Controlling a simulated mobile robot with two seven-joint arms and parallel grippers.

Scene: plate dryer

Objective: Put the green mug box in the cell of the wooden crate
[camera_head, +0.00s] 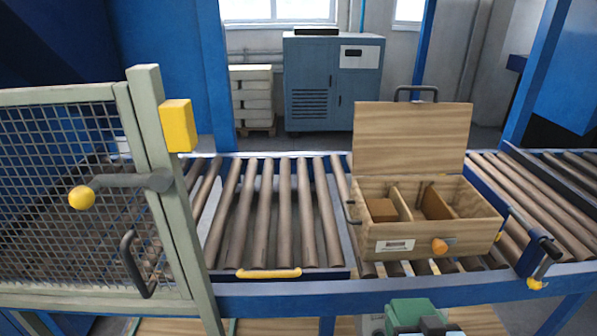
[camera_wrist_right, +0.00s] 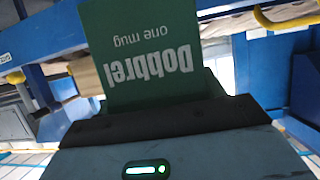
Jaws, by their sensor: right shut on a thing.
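The green mug box (camera_wrist_right: 140,50) fills the upper middle of the right wrist view, with white lettering "one mug" upside down on its face. My right gripper (camera_wrist_right: 165,98) is shut on it. In the head view the green box (camera_head: 411,308) shows at the bottom edge, partly hidden by my right gripper (camera_head: 424,325), in front of the conveyor and below the crate. The wooden crate (camera_head: 397,247) stands on the rollers at the right, lid (camera_head: 412,138) raised. Dividers part it; a brown piece shows in the left cell and another in the middle. My left gripper is not in view.
A blue conveyor rail (camera_head: 400,291) runs between the box and the crate. An orange knob (camera_head: 439,245) sticks out of the crate's front. A mesh gate (camera_head: 60,200) stands at the left. The rollers (camera_head: 270,215) left of the crate are bare.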

